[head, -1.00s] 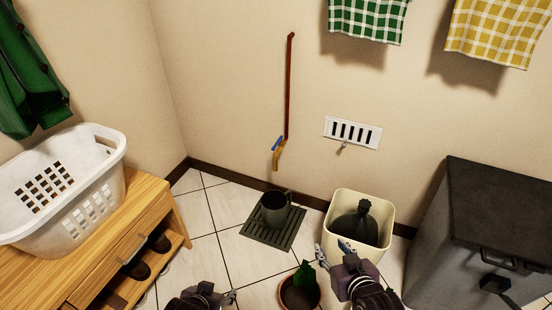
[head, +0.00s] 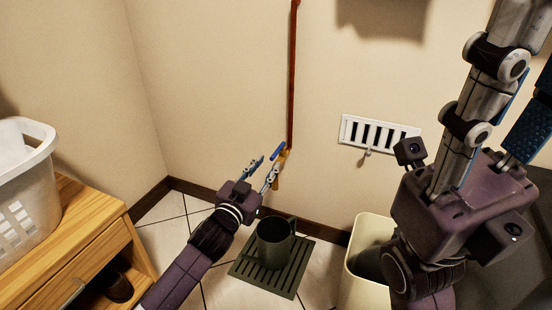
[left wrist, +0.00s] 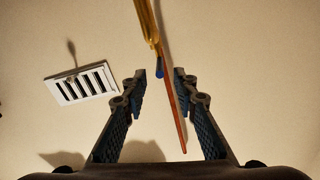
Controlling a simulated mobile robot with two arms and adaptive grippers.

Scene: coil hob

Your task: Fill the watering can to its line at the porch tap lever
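The dark green watering can (head: 273,248) stands upright on the slatted drain grate (head: 249,276), under the tap. The brass tap (head: 280,176) with its blue lever (head: 278,150) hangs at the foot of the red-brown wall pipe (head: 292,80). My left gripper (head: 266,170) is open and empty, its fingertips just left of the lever. In the left wrist view the blue lever (left wrist: 159,70) shows between the open fingers, below the brass spout (left wrist: 147,22); contact cannot be told. My right gripper (head: 527,65) is raised at the right, open and empty. The can's fill line and water level are not visible.
A cream bin (head: 360,284) stands right of the grate, partly behind my right arm. A wall vent (head: 378,133) is right of the pipe. A wooden cabinet (head: 75,235) with a white laundry basket (head: 25,185) is at the left.

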